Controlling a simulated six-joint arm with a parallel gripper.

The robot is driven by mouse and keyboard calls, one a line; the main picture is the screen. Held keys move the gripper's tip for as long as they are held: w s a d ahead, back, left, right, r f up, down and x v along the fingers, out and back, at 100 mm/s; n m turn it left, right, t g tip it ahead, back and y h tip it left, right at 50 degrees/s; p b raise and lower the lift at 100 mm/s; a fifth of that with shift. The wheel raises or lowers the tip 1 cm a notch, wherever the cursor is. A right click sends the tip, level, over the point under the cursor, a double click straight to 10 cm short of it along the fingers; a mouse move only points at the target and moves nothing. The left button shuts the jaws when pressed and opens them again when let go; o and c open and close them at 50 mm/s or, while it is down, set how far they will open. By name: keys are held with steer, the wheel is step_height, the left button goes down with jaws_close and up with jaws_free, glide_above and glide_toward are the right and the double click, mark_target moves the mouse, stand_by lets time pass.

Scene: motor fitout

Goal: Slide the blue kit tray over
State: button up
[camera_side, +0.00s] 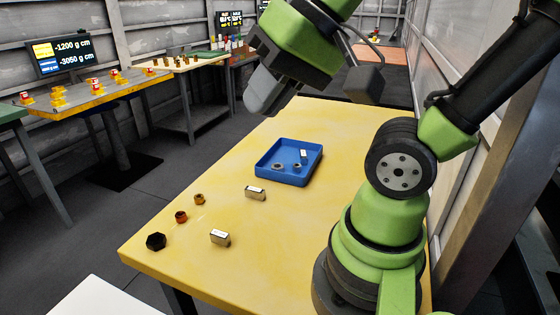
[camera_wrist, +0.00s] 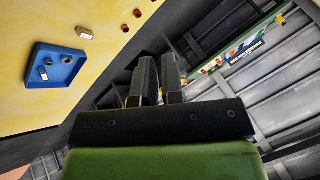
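The blue kit tray (camera_side: 262,174) is a shallow square tray lying flat on the yellow table. Two ring-like metal parts and a small white-topped block sit inside it. The tray also shows at the left of the wrist view (camera_wrist: 62,80).
On the yellow table (camera_side: 310,225), two white-topped blocks (camera_side: 255,193) (camera_side: 220,238), two brownish nuts (camera_side: 199,199) (camera_side: 181,217) and a black hex part (camera_side: 156,241) lie in front of the tray. The table is bare right of the blocks. Other benches stand behind.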

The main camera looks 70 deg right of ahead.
steer(key=w+d+m, duration=0.1)
steer(key=w+m, duration=0.1)
steer(key=w+d+f+m, duration=0.1)
steer(key=w+d+m, duration=0.1)
steer(key=w+m, duration=0.1)
steer(key=w+d+f+m, duration=0.1)
steer(key=w+d+m, duration=0.1)
steer(key=m, duration=0.1)
steer(key=shift+w+d+f+g+y, duration=0.1)
steer(key=shift+w+f+g+y, duration=0.1)
steer(key=shift+w+g+y, duration=0.15)
jaws_close()
steer(key=w+d+f+m+t, duration=0.1)
steer(key=w+d+f+m, duration=0.15)
steer(key=d+m, duration=0.2)
steer(key=w+d+f+m+t, duration=0.1)
steer(key=w+d+f+m, duration=0.1)
steer(key=d+f+m, duration=0.3)
steer(key=m+t+h, duration=0.1)
steer(key=m+h, duration=0.2)
steer(key=m, duration=1)
glide_toward(260, 163)
steer(key=shift+n, duration=0.25)
steer(key=x, duration=0.6)
steer(key=shift+w+d+f, duration=0.1)
steer(key=shift+w+f, duration=0.05)
steer(key=shift+f, duration=0.2)
steer(key=w, duration=1.2)
steer(key=shift+w, duration=0.2)
steer(key=shift+s, duration=0.1)
